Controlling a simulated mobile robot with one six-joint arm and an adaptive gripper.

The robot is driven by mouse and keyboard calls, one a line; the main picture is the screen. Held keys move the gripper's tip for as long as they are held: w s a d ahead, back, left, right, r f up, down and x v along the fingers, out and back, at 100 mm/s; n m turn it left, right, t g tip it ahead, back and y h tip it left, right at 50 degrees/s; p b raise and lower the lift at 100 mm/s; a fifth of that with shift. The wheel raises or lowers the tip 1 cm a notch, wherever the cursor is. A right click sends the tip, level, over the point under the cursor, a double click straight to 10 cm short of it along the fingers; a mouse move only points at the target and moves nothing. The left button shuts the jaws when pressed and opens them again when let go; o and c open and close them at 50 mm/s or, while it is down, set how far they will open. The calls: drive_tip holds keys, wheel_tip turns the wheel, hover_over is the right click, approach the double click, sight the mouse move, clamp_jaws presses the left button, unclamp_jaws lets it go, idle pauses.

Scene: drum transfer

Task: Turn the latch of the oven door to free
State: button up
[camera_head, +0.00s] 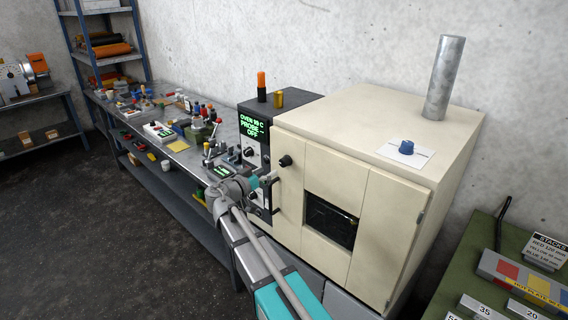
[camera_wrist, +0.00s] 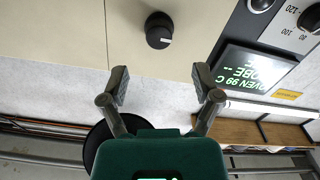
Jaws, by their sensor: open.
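The oven (camera_head: 440,130) is a large cream box, its front door (camera_head: 288,205) beside a dark window. The latch is a round black knob (camera_head: 285,160) high on the left part of the front. In the wrist view the knob (camera_wrist: 158,30) sits on the cream panel, with a pale mark pointing right. My gripper (camera_head: 262,181) is in front of the oven's left front edge, lower left of the knob. In the wrist view my gripper (camera_wrist: 160,82) is open, with nothing between its fingers; the knob appears ahead of the gap, apart from the fingertips.
A black control box (camera_head: 252,130) with green text stands left of the oven; its display (camera_wrist: 252,72) is right of my gripper.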

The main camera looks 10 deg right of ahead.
sight(281, 163)
drive_tip(key=shift+x, duration=3.9)
drive_tip(key=c, duration=1.1)
drive_tip(key=shift+d, duration=0.1)
clamp_jaws()
